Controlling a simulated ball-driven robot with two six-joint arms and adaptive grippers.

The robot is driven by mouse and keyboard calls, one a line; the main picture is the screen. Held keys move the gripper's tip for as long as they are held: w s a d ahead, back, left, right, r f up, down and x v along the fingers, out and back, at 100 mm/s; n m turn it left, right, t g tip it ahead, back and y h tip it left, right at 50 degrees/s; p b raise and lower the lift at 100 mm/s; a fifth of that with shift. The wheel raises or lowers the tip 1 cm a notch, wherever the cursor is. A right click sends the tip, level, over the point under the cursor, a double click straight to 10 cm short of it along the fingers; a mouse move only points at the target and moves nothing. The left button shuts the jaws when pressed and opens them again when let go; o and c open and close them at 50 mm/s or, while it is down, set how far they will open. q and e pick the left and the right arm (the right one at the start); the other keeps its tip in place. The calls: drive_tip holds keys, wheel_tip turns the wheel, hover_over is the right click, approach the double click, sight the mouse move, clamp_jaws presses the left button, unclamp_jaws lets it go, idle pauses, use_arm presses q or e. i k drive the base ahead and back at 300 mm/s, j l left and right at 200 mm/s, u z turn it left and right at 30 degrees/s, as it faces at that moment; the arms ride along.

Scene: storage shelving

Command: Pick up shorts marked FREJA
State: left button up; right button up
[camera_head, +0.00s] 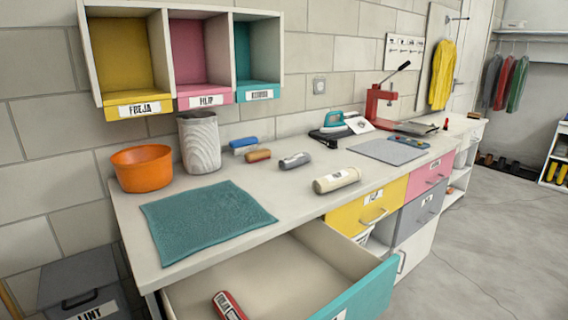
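No cloth in view is plainly shorts, and I cannot read FREJA on any cloth roll. A cream roll (337,180) with a small label lies on the counter near its front edge. A grey roll (295,160), a brown roll (258,156) and a blue roll (243,143) lie behind it to the left. A red roll (229,306) with a white label lies in the open drawer, cut off by the bottom edge. The yellow wall cubby (138,107) is marked FREJA and looks empty. Neither of my grippers is in view.
The open teal-fronted drawer (364,294) juts out below the counter (290,205). A teal towel (205,218), orange bowl (143,167) and tall pale basket (199,143) occupy the left end. An iron (336,122) and red press (380,103) stand farther back. The floor at right is clear.

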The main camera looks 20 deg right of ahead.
sight(303, 157)
drive_tip(key=l+u, duration=0.25)
drive_tip(key=l, duration=0.3)
drive_tip(key=l+u, duration=0.25)
drive_tip(key=l, duration=0.3)
drive_tip(key=k+l+u, duration=0.25)
drive_tip(key=l, duration=0.25)
drive_tip(key=l+u, duration=0.4)
drive_tip(key=l, duration=0.6)
drive_tip(key=l+u, duration=0.4)
drive_tip(key=l, duration=0.55)
drive_tip(key=k, duration=0.05)
